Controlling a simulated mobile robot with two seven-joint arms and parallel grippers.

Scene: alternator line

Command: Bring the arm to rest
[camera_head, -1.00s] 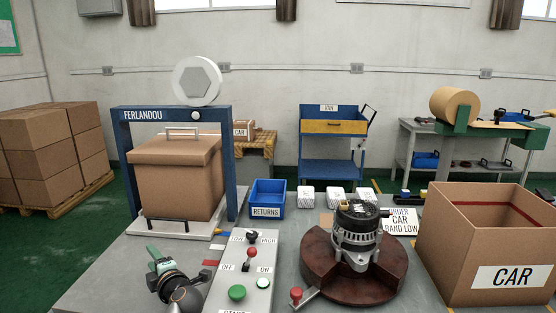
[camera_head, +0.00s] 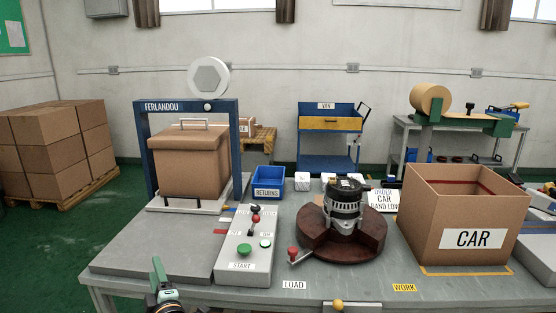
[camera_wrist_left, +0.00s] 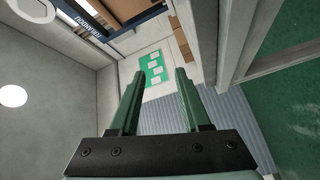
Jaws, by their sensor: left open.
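My left gripper (camera_head: 157,275) has green fingers and shows at the bottom left of the head view, in front of the table's near-left edge. In the left wrist view its two fingers (camera_wrist_left: 160,90) stand well apart with nothing between them. Beyond them are a wall, a green notice board (camera_wrist_left: 156,68) and stacked boxes, with the picture strongly tilted. The gripper touches nothing that I can see. Most of the left arm is out of the head view. My right gripper is not in view.
The grey table (camera_head: 140,262) holds a control box (camera_head: 243,262), an alternator (camera_head: 344,200) on a round brown stand (camera_head: 318,240), and an open CAR carton (camera_head: 420,230). A closed carton (camera_head: 190,168) stands under the blue FERLANDOU frame (camera_head: 146,150). Green floor (camera_head: 40,260) is clear at left.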

